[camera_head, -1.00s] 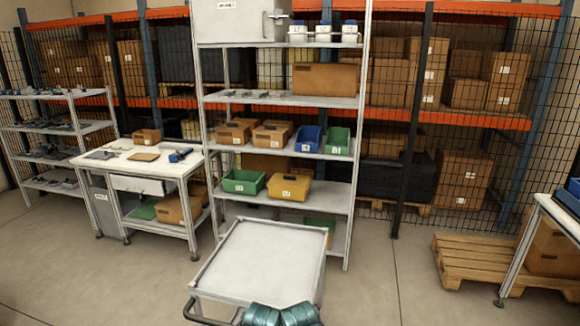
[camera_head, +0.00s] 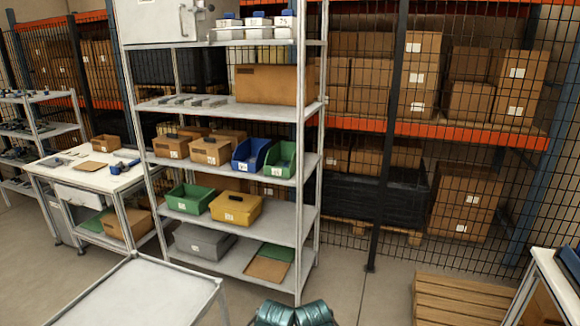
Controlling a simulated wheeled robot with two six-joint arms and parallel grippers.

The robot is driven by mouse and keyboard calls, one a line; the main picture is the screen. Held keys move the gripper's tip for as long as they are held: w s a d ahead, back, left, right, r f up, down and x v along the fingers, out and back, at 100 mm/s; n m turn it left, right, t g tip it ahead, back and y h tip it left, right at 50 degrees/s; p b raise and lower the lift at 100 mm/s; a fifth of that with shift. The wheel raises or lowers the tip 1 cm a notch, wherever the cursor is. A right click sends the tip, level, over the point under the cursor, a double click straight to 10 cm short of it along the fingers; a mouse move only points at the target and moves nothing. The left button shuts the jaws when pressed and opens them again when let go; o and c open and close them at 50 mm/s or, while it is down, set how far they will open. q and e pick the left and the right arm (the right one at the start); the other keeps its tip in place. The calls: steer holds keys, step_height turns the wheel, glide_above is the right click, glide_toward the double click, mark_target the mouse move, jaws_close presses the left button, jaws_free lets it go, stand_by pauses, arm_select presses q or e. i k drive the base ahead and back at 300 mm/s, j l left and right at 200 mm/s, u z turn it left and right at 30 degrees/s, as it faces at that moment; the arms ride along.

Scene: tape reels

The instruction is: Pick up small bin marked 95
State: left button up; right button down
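No label clearly reads 95; most are too small to read. On the top shelf of the rack, three small white bins with blue contents stand in a row: a left one (camera_head: 229,31), a middle one (camera_head: 257,31) and a right one (camera_head: 284,31). The shelf below the middle holds brown bins (camera_head: 210,151), a blue bin (camera_head: 251,154) and a green bin (camera_head: 279,160). Lower down are another green bin (camera_head: 188,199) and a yellow bin (camera_head: 236,209). Neither gripper shows; only teal rounded parts that seem to be mine show at the bottom edge.
A flat white cart (camera_head: 150,295) stands in front of the rack at lower left. A white workbench (camera_head: 95,168) is left of the rack. A wooden pallet (camera_head: 460,298) and a table edge (camera_head: 560,275) are at right. Floor is free right of the rack.

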mark_target(251, 147)
steer(key=i+l, duration=0.35)
steer(key=i, duration=0.15)
steer(key=i+l, duration=0.3)
steer(key=i, duration=0.25)
steer(key=i+l+u, duration=0.1)
steer(key=i+l, duration=0.2)
steer(key=i, duration=0.2)
steer(key=i+j, duration=0.2)
steer(key=i, duration=0.25)
steer(key=i+j, duration=0.25)
steer(key=i, duration=0.2)
